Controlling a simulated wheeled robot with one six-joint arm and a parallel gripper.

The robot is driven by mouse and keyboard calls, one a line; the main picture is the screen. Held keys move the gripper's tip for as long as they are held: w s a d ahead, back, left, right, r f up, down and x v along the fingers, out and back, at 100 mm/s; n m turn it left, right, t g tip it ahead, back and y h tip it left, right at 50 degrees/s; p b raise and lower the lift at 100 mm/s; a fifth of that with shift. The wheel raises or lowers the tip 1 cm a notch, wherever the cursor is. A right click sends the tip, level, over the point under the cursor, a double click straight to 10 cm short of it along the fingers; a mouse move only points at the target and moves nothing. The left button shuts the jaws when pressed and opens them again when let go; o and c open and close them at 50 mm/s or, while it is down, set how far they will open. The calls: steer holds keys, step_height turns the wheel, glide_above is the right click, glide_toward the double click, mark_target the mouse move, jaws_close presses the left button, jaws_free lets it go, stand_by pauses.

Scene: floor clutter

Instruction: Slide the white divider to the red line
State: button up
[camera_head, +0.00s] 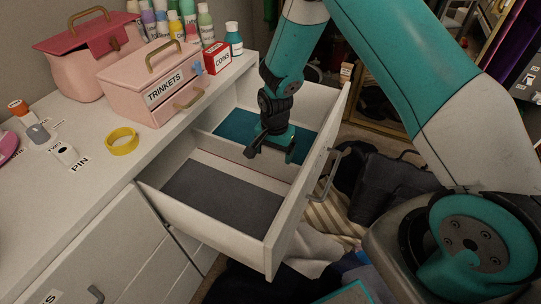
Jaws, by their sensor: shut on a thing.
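The white divider (222,151) stands upright across the open white drawer (215,218), between a grey-lined front part and a teal-lined back part. My gripper (270,150) points down into the drawer and is shut on the divider's top edge, right of its middle. The gripper hides part of the divider. A thin, faint reddish line seems to run close along the divider's near side; its exact gap from the divider is too small to tell.
The drawer's front panel with its handle (325,178) rises right of my gripper. Left, the white dresser top (60,215) holds a pink trinkets box (150,85), a red coins box (217,58), a yellow ring (121,141) and bottles. Dark bags and cloth lie on the floor right of the drawer.

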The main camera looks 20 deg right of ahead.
steer(key=o, duration=1.1)
steer(key=shift+r, duration=0.1)
step_height(320, 180, up, 17)
steer(key=p, duration=0.1)
steer(key=shift+r, duration=0.2)
steer(key=s+a+r+n+y+p, duration=0.2)
steer(key=s+a+r+n+p, duration=0.2)
steer(key=s+r+n, duration=0.4)
steer(key=s+a+r+n+y+p, duration=0.2)
steer(key=s+a+r+n+p, duration=0.2)
steer(key=s+r+n, duration=0.5)
steer(key=s+r+p, duration=0.1)
steer(key=s+r, duration=0.5)
steer(key=s, duration=0.2)
steer(key=shift+r, duration=0.4)
